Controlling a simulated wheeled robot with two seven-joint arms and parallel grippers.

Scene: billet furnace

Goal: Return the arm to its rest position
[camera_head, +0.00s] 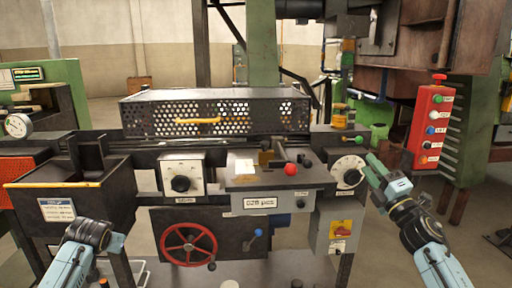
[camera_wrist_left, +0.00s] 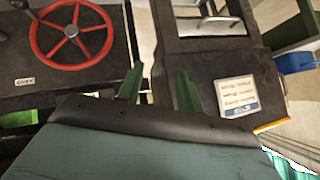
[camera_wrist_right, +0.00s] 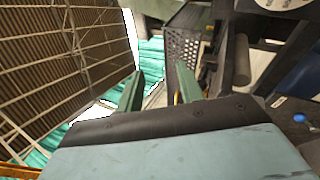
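My right gripper (camera_head: 376,172) is raised at the right of the machine, near the right-hand dial (camera_head: 348,172), its fingers pointing up and to the left. In the right wrist view its green fingers (camera_wrist_right: 160,88) stand apart with nothing held between them. My left arm comes in at the lower left, below the dark bin (camera_head: 100,190) with the label. Its fingers are hard to make out in the head view. In the left wrist view the left gripper (camera_wrist_left: 158,86) has its fingers apart and empty, in front of the dark machine front.
The machine carries a perforated guard (camera_head: 215,112), a white dial panel (camera_head: 182,175), a red handwheel (camera_head: 188,243) and a red-knobbed lever (camera_head: 290,169). A red push-button box (camera_head: 432,125) hangs at the right, above my right arm. Open floor shows at the lower right.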

